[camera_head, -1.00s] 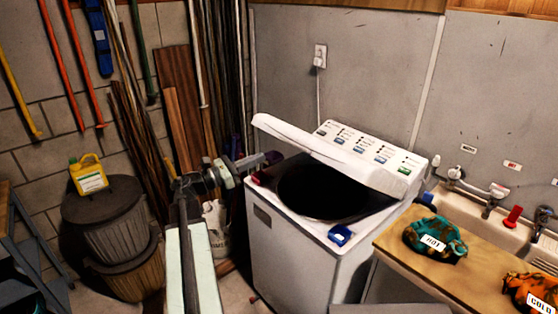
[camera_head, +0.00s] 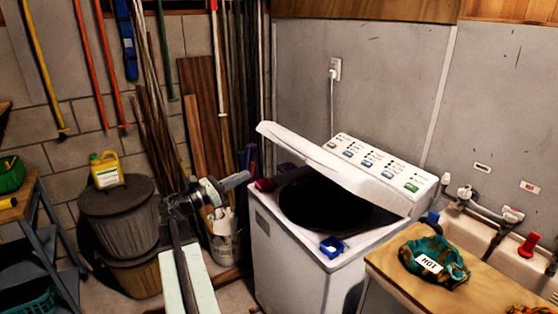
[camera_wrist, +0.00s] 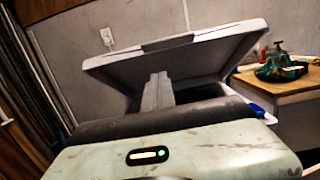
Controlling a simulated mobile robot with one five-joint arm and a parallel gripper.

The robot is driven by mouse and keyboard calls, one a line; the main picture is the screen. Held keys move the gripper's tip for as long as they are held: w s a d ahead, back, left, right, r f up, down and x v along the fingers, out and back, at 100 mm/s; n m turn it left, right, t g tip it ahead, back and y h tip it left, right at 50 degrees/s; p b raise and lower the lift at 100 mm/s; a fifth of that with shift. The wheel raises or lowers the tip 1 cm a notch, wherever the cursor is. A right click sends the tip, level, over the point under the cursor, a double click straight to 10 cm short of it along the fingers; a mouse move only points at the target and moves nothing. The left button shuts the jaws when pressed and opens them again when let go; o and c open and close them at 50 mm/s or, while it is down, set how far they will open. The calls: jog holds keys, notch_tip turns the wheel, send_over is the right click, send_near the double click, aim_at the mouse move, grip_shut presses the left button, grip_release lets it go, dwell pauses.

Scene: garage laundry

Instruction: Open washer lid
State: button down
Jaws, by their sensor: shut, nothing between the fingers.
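The white top-loading washer (camera_head: 292,255) stands in the middle right of the head view. Its lid (camera_head: 335,165) is raised and tilted up at the left, with the dark drum opening (camera_head: 325,205) showing under it. In the wrist view the lid (camera_wrist: 180,55) slants above the opening. My gripper (camera_head: 244,178) is shut and empty, just left of the washer's left edge, below the raised lid edge and apart from it. In the wrist view my gripper (camera_wrist: 158,88) points toward the gap under the lid.
A blue box (camera_head: 333,246) sits on the washer's front corner. A wooden counter (camera_head: 390,272) with a teal cloth (camera_head: 436,262) stands at the right, before the sink. Dark bins (camera_head: 120,225), a white bucket (camera_head: 224,245) and leaning poles fill the left side.

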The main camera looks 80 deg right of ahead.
jog(key=r+p+x, duration=0.1)
jog(key=p+x, duration=0.1)
jog(key=x, duration=0.4)
jog(key=r+p+x, duration=0.1)
jog(key=p+x, duration=0.1)
jog(key=x, duration=0.5)
jog(key=shift+s+a+r+p, duration=0.15)
jog(key=shift+s+r+p, duration=0.1)
jog(key=shift+r+p, duration=0.1)
